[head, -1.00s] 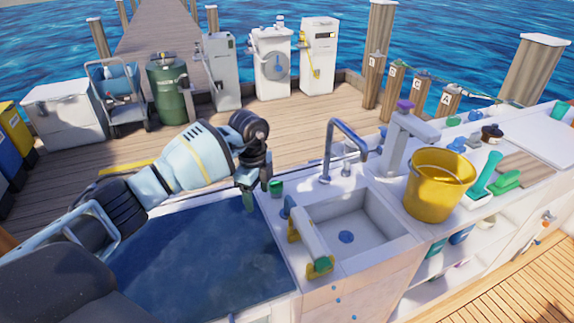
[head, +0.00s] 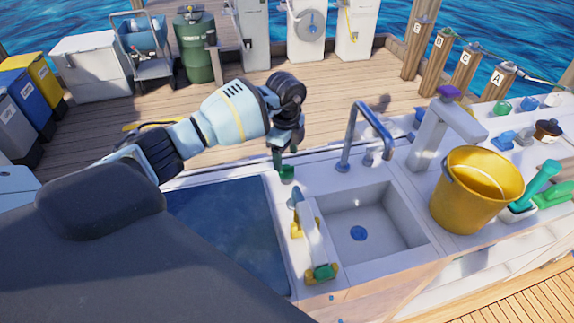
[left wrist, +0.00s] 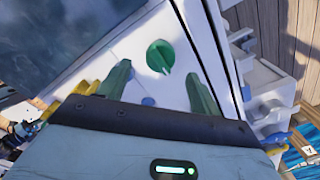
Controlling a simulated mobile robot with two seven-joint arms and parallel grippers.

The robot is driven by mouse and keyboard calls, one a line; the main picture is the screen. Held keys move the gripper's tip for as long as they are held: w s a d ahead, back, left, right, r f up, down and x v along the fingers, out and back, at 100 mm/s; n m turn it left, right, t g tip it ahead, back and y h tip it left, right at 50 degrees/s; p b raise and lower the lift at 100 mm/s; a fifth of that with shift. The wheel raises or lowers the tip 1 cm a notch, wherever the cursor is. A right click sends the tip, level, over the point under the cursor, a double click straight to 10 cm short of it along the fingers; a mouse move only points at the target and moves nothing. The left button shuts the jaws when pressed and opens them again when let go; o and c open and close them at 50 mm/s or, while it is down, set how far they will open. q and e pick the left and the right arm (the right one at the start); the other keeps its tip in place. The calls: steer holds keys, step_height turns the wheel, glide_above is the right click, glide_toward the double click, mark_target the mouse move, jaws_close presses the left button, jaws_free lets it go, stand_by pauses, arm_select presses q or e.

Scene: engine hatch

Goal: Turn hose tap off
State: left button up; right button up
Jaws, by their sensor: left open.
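A green tap knob (head: 286,174) stands on the white counter between the dark water tank and the sink. It also shows in the left wrist view (left wrist: 160,57), with a raised grip bar across its round top. My left gripper (head: 280,152) is over the knob in the head view. In the left wrist view its two green fingers (left wrist: 160,88) are spread apart and empty, and the knob appears just beyond the tips, between their lines. I cannot tell whether a finger touches it. My right gripper is not in view.
A metal faucet (head: 363,135) rises behind the sink (head: 398,238). A white fixture with a yellow and green end (head: 320,272) lies along the sink's left edge. A white tap column with a purple knob (head: 449,92) and a yellow bucket (head: 470,205) stand to the right.

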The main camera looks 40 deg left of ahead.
mark_target(286, 166)
arm_select(q)
steer(key=shift+f, duration=2.4)
steer(key=c, duration=1)
